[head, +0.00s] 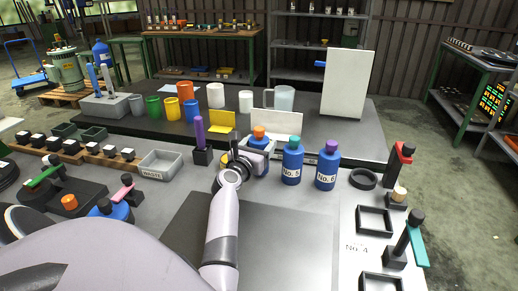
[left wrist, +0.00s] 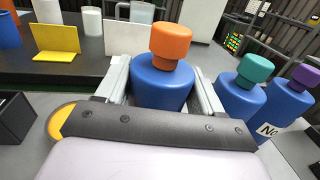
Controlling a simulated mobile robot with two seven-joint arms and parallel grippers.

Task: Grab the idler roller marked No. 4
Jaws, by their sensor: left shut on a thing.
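A blue bottle-shaped roller with an orange top (head: 259,132) stands at the left end of a row of similar rollers. It also shows in the left wrist view (left wrist: 168,42). Its label is hidden, so I cannot read its number. My left gripper (head: 258,150) is shut on this roller, with one finger on each side of its blue body; the fingers show in the left wrist view (left wrist: 162,82). To its right stand a teal-topped roller marked No. 5 (head: 292,168) and a purple-topped roller marked No. 6 (head: 327,173). My right gripper is not in view.
A white board marked No. 4 (head: 355,247) lies at right with square black frames (head: 375,221) and clamps. Cups (head: 190,110) and a yellow stand (head: 222,122) are behind. A grey tray (head: 160,165) is at left. The dark mat in front is mostly clear.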

